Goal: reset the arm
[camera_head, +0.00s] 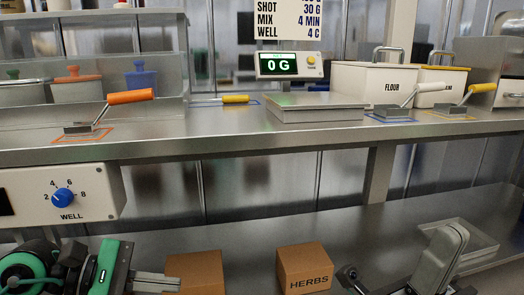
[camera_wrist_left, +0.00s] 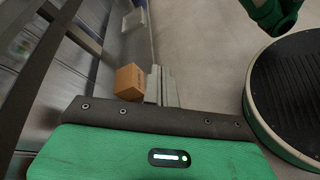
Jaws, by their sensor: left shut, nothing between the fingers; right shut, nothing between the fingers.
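My left gripper (camera_head: 176,283) comes in from the bottom left in the head view, low in front of the counter. Its two grey fingers lie together with nothing between them. In the left wrist view the shut fingers (camera_wrist_left: 160,88) point away from the green wrist, beside a brown cardboard box (camera_wrist_left: 130,82) in the picture. I cannot tell whether they touch it. My right gripper cannot be made out.
A plain cardboard box (camera_head: 195,272) and a HERBS box (camera_head: 304,268) stand below the steel counter (camera_head: 230,137). A WELL dial (camera_head: 62,197) is at left.

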